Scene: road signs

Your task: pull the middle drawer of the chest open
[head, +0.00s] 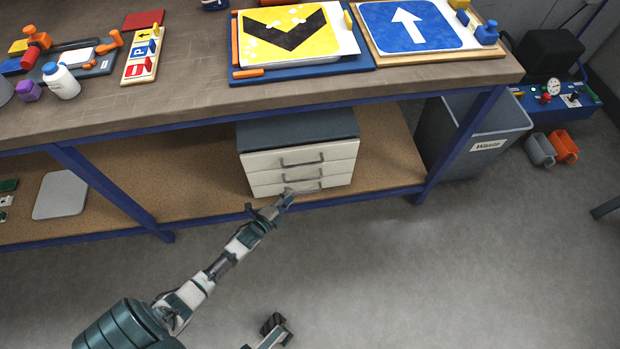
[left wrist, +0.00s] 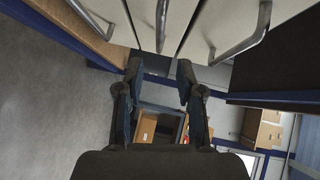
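The chest (head: 300,128) has a dark top and white drawers, and stands on the shelf under the workbench. The middle drawer (head: 268,178) looks closed, with a grey bar handle (head: 305,178). My left gripper (head: 286,197) is just in front of the chest's lower drawers. In the left wrist view, my left gripper (left wrist: 158,72) has its two fingers apart with nothing between the tips. The middle drawer's handle (left wrist: 162,25) lies ahead, in line with the gap and apart from the fingers. My right gripper (head: 274,328) shows partly at the bottom edge; its fingers are unclear.
The workbench (head: 190,95) overhangs the chest and carries signs and tools. The cork-coloured shelf (head: 200,180) has a blue front rail below the chest. A blue table leg (head: 462,140) and a grey waste bin (head: 490,128) stand to the right. The floor (head: 430,270) in front is clear.

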